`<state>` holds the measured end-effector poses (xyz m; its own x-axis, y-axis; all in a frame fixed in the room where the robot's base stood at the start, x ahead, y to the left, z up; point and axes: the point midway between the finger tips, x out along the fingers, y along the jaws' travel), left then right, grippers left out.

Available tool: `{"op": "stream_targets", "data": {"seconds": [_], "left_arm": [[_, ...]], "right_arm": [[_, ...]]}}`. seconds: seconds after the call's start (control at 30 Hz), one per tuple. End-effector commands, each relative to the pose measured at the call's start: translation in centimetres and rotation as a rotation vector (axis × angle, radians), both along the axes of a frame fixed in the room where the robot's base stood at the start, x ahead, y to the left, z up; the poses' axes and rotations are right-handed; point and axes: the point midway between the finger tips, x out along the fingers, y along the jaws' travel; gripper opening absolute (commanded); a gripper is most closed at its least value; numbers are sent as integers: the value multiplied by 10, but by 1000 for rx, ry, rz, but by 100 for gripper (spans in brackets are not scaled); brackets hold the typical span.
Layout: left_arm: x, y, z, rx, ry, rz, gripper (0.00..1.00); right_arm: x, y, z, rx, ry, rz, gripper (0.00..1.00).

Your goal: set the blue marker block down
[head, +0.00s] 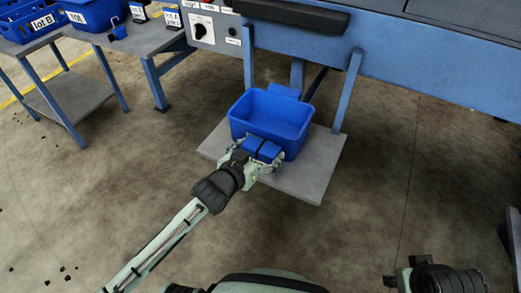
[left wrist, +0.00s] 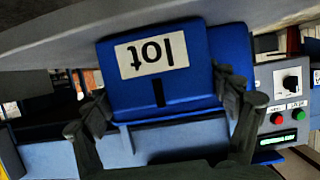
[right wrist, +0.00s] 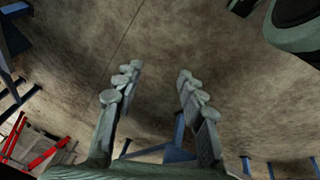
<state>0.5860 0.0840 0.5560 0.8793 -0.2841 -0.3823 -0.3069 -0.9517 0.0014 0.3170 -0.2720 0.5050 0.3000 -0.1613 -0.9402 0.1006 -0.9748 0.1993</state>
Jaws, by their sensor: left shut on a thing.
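The blue marker block (head: 263,148) is between the fingers of my left gripper (head: 256,157), which is shut on it. In the left wrist view the block (left wrist: 158,92) fills the middle, and its white label reading "lot" appears upside down. The block is at the near side of a blue bin (head: 272,112) on a low grey shelf (head: 308,184); I cannot tell whether it touches the bin or the shelf. My right gripper (right wrist: 155,85) is open and empty above bare floor in the right wrist view.
A blue machine (head: 430,60) with legs stands behind the shelf, with a control box (head: 215,27) at its left. A table at the upper left holds blue bins, one marked "lot B" (head: 42,22). The floor around the shelf is clear.

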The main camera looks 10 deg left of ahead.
Motion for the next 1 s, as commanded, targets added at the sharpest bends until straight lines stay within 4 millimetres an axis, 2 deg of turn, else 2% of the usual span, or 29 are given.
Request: {"op": "stream_targets", "data": {"seconds": [0.1,0.13,0.23,0.67,0.77,1.0], "left_arm": [[0,0,-2,0,-1,0,48],[0,0,-4,1,1,1,87],[0,0,-3,1,1,1,99],[-2,1,2,1,1,0,100],[-14,5,6,2,2,1,100],[-59,20,26,2,3,1,100]], "right_arm": [[0,0,1,0,-1,0,40],[0,0,2,-1,-3,0,40],[0,0,2,-1,-4,1,40],[1,1,3,1,-5,1,40],[1,0,0,2,-1,2,40],[4,0,-14,7,7,4,40]]}}
